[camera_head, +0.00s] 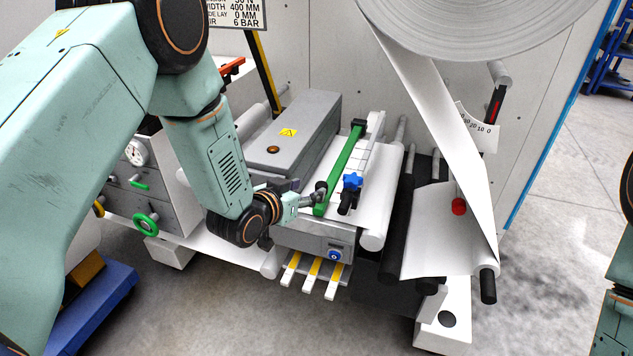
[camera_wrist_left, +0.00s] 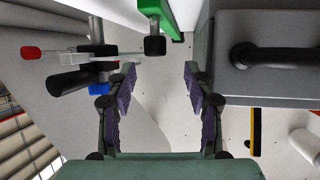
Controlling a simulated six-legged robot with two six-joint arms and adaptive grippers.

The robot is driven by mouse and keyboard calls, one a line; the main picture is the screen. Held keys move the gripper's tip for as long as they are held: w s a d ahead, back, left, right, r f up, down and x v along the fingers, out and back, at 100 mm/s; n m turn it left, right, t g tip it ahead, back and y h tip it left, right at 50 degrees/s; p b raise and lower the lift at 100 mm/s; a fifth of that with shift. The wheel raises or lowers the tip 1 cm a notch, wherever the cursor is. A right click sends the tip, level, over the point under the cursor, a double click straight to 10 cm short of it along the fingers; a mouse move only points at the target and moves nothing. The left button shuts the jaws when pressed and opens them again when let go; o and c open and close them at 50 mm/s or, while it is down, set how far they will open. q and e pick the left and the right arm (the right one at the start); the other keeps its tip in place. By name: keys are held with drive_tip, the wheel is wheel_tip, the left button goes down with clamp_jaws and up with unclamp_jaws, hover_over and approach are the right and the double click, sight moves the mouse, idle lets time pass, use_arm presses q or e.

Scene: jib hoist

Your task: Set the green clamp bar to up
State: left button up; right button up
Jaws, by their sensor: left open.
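The green clamp bar (camera_head: 340,165) lies lengthwise over the white web table of the machine, between a grey box and a blue star knob (camera_head: 352,181). Its near end has a dark knob. In the left wrist view the green bar (camera_wrist_left: 163,14) shows at the top middle, with the black knob (camera_wrist_left: 154,45) below it. My left gripper (camera_head: 309,196) is at the bar's near end; it also shows in the left wrist view (camera_wrist_left: 160,78). Its jaws are open, with the knob ahead of the gap, and nothing is held. Contact cannot be told. My right gripper is out of view.
The grey box (camera_head: 292,135) stands close left of the bar. A white roller (camera_head: 376,225) and a hanging white web (camera_head: 440,110) are on the right. Yellow-and-white tabs (camera_head: 313,273) stick out below. A green handwheel (camera_head: 146,224) is at the left.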

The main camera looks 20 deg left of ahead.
sight(320, 186)
use_arm(q)
drive_tip(key=x, duration=0.2)
drive_tip(key=d+b+x, duration=0.1)
drive_tip(key=x, duration=0.2)
drive_tip(key=shift+w+d+f, duration=0.1)
drive_tip(key=shift+f, duration=0.1)
drive_tip(key=shift+w+f, duration=0.2)
drive_tip(key=shift+w, duration=0.3)
drive_tip(key=shift+w+r, duration=0.1)
drive_tip(key=shift+w, duration=0.05)
drive_tip(key=shift+w+d, duration=0.1)
drive_tip(key=shift+w, duration=0.1)
drive_tip(key=shift+s+a, duration=0.1)
drive_tip(key=shift+a, duration=0.1)
drive_tip(key=c, duration=0.4)
drive_tip(key=shift+d, duration=0.15)
drive_tip(key=shift+c, duration=1.3)
clamp_jaws()
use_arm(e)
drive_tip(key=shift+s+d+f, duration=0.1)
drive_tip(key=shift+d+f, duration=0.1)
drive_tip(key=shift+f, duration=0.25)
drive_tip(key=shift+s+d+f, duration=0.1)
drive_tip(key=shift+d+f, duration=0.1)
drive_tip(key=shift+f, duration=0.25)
